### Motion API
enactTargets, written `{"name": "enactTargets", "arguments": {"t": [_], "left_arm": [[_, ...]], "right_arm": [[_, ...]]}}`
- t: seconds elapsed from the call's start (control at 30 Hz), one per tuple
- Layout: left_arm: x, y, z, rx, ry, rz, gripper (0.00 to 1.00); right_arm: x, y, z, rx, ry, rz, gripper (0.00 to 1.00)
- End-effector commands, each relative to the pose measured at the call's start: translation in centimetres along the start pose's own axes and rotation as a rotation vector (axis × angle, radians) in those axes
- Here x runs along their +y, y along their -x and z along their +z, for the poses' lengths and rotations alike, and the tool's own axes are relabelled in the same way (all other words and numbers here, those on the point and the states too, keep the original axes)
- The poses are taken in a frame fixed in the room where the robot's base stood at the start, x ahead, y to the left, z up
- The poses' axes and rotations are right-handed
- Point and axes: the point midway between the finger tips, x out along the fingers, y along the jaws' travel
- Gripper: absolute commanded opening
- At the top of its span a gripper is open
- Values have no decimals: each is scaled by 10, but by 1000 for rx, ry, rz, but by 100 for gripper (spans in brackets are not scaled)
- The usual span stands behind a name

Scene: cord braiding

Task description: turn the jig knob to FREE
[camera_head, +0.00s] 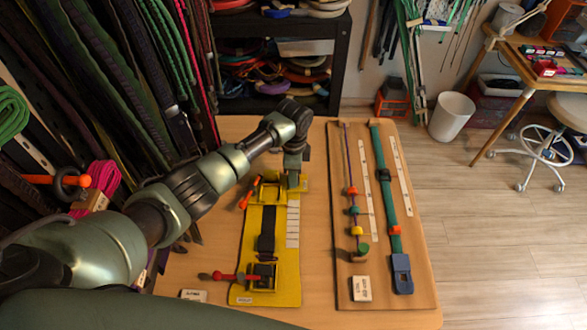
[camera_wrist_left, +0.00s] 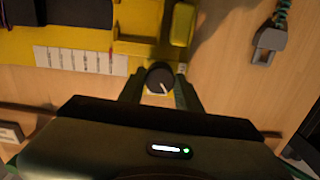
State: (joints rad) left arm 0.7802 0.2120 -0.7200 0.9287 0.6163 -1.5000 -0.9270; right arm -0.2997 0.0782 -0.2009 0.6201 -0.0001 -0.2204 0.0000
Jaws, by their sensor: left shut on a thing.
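The jig is a yellow board (camera_head: 285,286) on the table, with yellow clamp blocks at its far and near ends and a dark strap between them. The dark round jig knob (camera_wrist_left: 160,78) with a white pointer line sits at the jig's end in the left wrist view. My left gripper (camera_wrist_left: 160,90) is shut on the knob, one finger on each side. In the head view my left gripper (camera_head: 294,180) reaches down at the far right corner of the jig and hides the knob. I cannot read any FREE mark. My right gripper is not in view.
A wooden board (camera_head: 322,240) with cords, colored beads and a teal strap (camera_head: 388,190) lies right of the jig. Red-handled levers (camera_head: 245,195) stick out left of the jig. Hanging straps (camera_head: 150,60) crowd the left. A white label block (camera_head: 361,288) lies near the front.

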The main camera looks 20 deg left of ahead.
Motion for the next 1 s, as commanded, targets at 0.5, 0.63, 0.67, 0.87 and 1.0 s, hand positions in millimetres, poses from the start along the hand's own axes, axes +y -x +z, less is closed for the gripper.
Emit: {"name": "enactTargets", "arguments": {"t": [0.5, 0.63, 0.67, 0.87, 1.0], "left_arm": [[0, 4, -1, 2, 491, 0, 0], [0, 3, -2, 2, 606, 0, 0], [0, 3, -1, 2, 632, 0, 0], [-1, 3, -2, 3, 780, 0, 0], [-1, 2, -1, 3, 855, -1, 0]], "right_arm": [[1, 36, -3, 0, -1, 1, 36], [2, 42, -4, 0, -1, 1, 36], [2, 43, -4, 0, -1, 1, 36], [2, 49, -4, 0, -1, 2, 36], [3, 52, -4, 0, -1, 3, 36]]}}
